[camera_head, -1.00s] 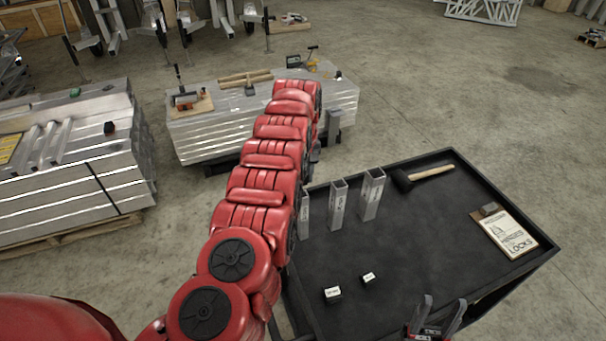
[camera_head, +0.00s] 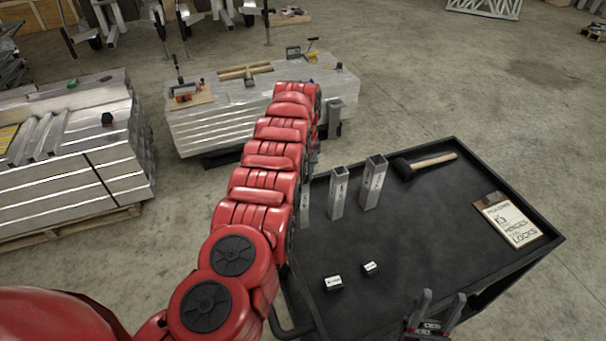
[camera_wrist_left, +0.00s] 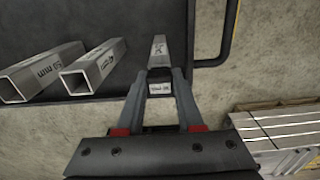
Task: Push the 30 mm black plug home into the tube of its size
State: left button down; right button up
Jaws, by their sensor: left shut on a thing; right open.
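My left gripper (camera_wrist_left: 160,92) is shut on a small black plug with a white label (camera_wrist_left: 160,88); the label is too small to read surely. The slimmest square metal tube (camera_wrist_left: 159,48) stands just beyond the fingertips in the left wrist view, and the fingers and plug cover its near end. I cannot tell whether the plug touches it. In the head view my red left arm hides this gripper and part of the slim tube (camera_head: 305,203). Two wider open tubes (camera_head: 339,194) (camera_head: 373,184) stand beside it. My right gripper (camera_head: 437,303) is open and empty at the cart's near side.
The black cart (camera_head: 430,240) has a raised rim. Two other black plugs (camera_head: 334,283) (camera_head: 370,268) with white labels lie on it. A mallet (camera_head: 425,164) and a clipboard (camera_head: 508,221) lie towards the back and right. Its middle is clear. Aluminium stacks stand beyond.

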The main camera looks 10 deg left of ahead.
pick_arm(q)
jog(key=shift+s+f, duration=0.1)
jog(key=shift+f, duration=0.15)
jog(key=shift+c, duration=2.3)
grip_release()
jog(key=shift+w+f, duration=0.15)
jog(key=shift+w, duration=0.1)
jog(key=shift+r+b, duration=0.3)
jog(key=shift+r, duration=0.25)
notch_tip(320, 180, up, 5)
jog(key=shift+a+r+b, duration=0.1)
jog(key=shift+b, duration=1.1)
notch_tip(320, 180, up, 2)
jog(key=shift+r, duration=0.2)
notch_tip(320, 180, up, 9)
jog(key=p, duration=1)
jog(key=shift+f, duration=0.15)
